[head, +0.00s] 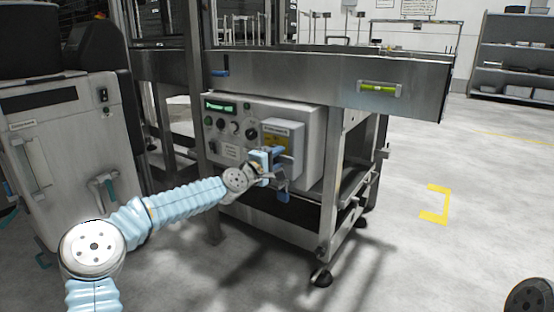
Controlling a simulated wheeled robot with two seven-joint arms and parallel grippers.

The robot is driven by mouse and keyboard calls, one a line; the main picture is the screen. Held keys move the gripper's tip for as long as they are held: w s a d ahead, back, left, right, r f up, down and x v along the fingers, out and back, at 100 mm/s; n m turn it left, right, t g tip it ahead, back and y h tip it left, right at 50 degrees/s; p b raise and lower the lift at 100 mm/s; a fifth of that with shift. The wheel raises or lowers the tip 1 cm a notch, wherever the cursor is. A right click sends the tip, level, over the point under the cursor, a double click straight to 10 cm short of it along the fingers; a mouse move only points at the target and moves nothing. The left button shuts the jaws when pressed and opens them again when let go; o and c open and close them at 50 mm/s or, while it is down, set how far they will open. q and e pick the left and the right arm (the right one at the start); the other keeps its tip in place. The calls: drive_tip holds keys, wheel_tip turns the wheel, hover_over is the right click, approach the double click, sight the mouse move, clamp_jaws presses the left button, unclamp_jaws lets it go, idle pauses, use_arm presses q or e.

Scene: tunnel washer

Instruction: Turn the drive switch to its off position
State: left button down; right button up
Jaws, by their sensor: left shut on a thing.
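The drive switch sits on a small grey box with a yellow plate (283,139) on the right side of the control panel (232,128). My left gripper (274,160) is at the lower left of this box, shut on the drive switch's handle. The gripper and its blue fingers hide most of the handle, so I cannot read its exact angle. The panel's green display (220,107) shows small text beginning "Power"; the rest is hard to read. My right gripper is not in view.
A steel frame with a long beam (330,82) stands over the panel, on legs with feet (321,276). A grey cabinet (75,150) stands at the left. Open floor lies to the right, with a yellow corner mark (441,204) and a shelf (515,60) behind.

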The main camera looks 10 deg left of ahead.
use_arm(q)
drive_tip(key=c, duration=0.9)
unclamp_jaws()
drive_tip(key=shift+a, duration=0.1)
drive_tip(key=shift+b+v, duration=0.7)
drive_tip(key=shift+v, duration=6.2)
